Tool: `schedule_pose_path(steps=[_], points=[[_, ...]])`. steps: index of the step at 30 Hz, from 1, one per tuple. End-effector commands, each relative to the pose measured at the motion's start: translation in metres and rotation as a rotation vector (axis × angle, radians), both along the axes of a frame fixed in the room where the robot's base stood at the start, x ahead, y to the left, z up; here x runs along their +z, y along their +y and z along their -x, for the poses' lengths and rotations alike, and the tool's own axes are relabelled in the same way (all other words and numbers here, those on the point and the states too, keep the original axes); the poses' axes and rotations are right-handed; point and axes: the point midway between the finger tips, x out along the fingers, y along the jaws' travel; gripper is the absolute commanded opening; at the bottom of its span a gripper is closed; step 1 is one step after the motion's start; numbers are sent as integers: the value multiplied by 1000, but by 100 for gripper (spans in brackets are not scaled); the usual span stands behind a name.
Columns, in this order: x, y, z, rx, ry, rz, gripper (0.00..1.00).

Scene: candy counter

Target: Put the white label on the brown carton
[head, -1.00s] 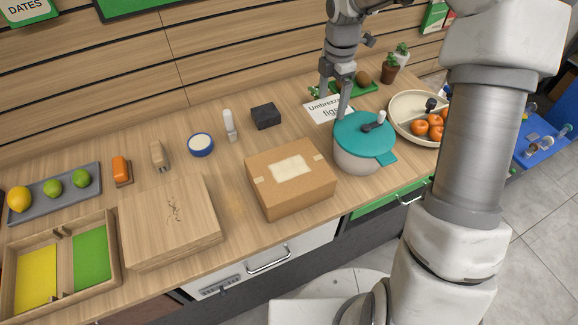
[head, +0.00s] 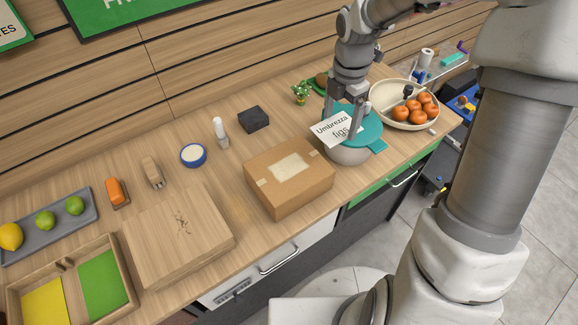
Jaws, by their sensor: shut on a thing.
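The white label (head: 331,129) reads "Umbrezza figs" and is held by my gripper (head: 352,122) above the teal-lidded pot (head: 368,128). My gripper is shut on the label's right side, and its fingers partly hide the pot lid. The brown carton (head: 290,196) stands closed on the counter, in front and to the left of the pot. A pale cream patch (head: 290,167) shows on the carton's top. The label is up and to the right of the carton, apart from it.
The pot stands close to the carton's right side. A bowl of oranges (head: 378,103) is further right. A dark block (head: 253,119), a white-topped bottle (head: 220,132) and a blue bowl (head: 193,155) stand behind the carton. A wooden board (head: 180,240) lies to its left.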

Motion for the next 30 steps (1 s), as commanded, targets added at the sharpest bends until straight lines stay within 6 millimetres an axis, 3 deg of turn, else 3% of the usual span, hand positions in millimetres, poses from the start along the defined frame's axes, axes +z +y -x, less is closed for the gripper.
schedule_pose_path(steps=[8, 21, 25, 30], points=[[-2, 4, 8, 16, 1, 2, 40], [-56, 92, 23, 21, 2, 2, 40], [-65, 108, 24, 17, 1, 2, 40], [-72, 115, 25, 14, 1, 2, 40]])
